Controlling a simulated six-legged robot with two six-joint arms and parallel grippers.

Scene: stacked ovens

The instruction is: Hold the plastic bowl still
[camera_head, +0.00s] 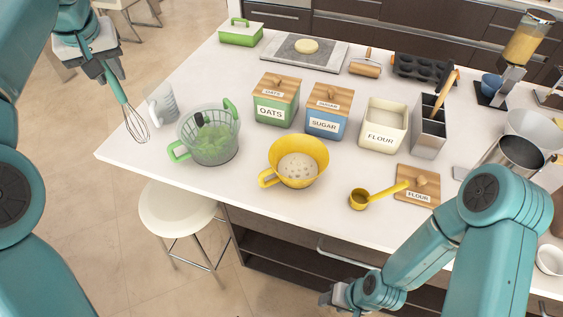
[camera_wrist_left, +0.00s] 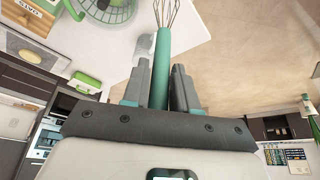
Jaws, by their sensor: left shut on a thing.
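A yellow bowl (camera_head: 297,160) with a side handle sits upright on the white counter, with pale speckled contents. My left gripper (camera_head: 112,79) is shut on the teal handle of a whisk (camera_head: 134,124), over the counter's left edge, apart from both bowls. The left wrist view shows the handle (camera_wrist_left: 159,80) between its fingers. My right gripper (camera_head: 336,297) is low in front of the counter, away from both bowls; its fingers are unclear.
Oats (camera_head: 275,104), sugar (camera_head: 327,112) and flour (camera_head: 382,126) boxes stand behind the yellow bowl. A yellow measuring scoop (camera_head: 374,196) and a wooden lid (camera_head: 417,188) lie to its right. A measuring jug (camera_head: 161,103) is near the whisk. A stool (camera_head: 177,208) stands below the counter's front left.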

